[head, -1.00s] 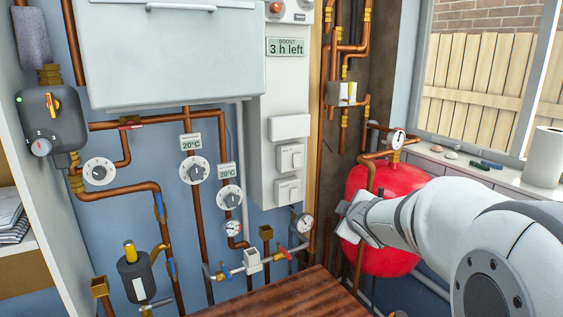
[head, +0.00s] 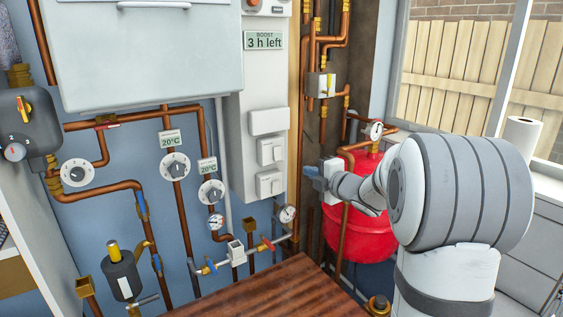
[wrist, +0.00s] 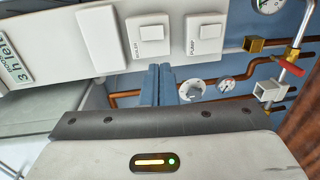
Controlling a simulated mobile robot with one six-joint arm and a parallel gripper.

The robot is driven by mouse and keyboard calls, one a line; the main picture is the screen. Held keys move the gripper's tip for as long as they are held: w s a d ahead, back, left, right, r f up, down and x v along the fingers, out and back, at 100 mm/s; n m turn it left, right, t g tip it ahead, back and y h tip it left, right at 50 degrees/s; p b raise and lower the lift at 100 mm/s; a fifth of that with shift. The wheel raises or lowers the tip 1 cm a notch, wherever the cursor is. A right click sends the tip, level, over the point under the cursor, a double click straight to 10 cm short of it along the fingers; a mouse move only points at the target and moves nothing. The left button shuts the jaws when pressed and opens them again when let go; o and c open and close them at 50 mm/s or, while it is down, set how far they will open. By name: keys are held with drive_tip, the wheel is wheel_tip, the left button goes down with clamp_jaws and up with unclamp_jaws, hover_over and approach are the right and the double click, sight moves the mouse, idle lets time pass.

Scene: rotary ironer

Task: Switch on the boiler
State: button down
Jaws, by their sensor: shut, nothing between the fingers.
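The boiler switch (head: 270,151) is a white rocker on the narrow white panel, below a blank cover plate. In the wrist view it is the switch labelled BOILER (wrist: 151,34). The similar pump switch (head: 269,184) sits just below it; it also shows in the wrist view (wrist: 205,33), labelled PUMP. I cannot tell whether either is on. My gripper (head: 311,172) is shut and empty, right of the two switches in the head view and apparently apart from them. In the wrist view its blue fingertips (wrist: 158,72) point toward the gap between the switches.
A display (head: 264,41) reads "BOOST 3 h left". Copper pipes (head: 308,130) run right of the panel, with a red tank (head: 355,238) beyond. Dials and valves (head: 237,252) sit left and below. A brown wooden top (head: 285,290) is clear in front.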

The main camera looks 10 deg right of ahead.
sight(278, 158)
drive_tip(key=shift+w, duration=0.1)
drive_tip(key=p+x, duration=0.4)
drive_tip(key=x, duration=0.9)
drive_tip(key=shift+w+a+p, duration=0.15)
drive_tip(key=shift+w+p, duration=0.15)
drive_tip(key=shift+p, duration=0.05)
drive_tip(key=shift+w, duration=0.1)
